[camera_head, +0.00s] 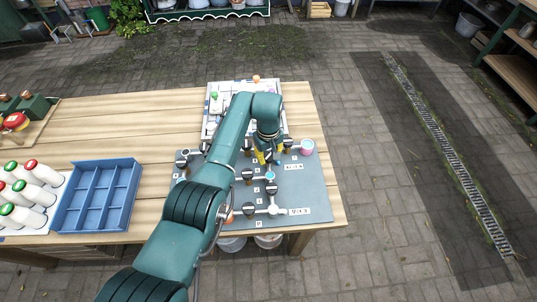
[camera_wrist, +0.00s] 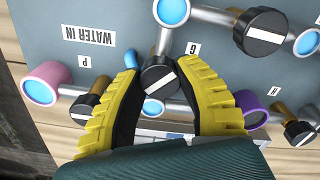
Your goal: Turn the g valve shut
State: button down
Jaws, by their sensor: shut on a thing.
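The g valve (camera_wrist: 158,76) is a black round knob with a white stripe, beside a label G (camera_wrist: 193,47) in the wrist view. Its stripe lies slanted, at an angle across the white pipe that runs under it. My gripper (camera_wrist: 166,92) has its two yellow fingers on either side of this knob and is shut on it. In the head view my gripper (camera_head: 265,157) is over the upper middle of the grey valve board (camera_head: 318,190), and my arm and gripper hide the g valve there.
Other black knobs stand close by, one upper right (camera_wrist: 263,33) and one beside P (camera_wrist: 90,106) in the wrist view. A pink-rimmed port (camera_head: 307,147) is at the board's right. A blue divided tray (camera_head: 97,195) and white bottles (camera_head: 30,190) stand at the left. Bare wood lies between.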

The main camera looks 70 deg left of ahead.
aim_at(269, 156)
jog(key=m, duration=0.4)
jog(key=shift+f+m, duration=0.1)
jog(key=shift+m, duration=0.2)
jog(key=m, duration=0.4)
jog(key=shift+m, duration=0.4)
jog(key=c, duration=0.6)
grip_release()
notch_tip(269, 156, up, 12)
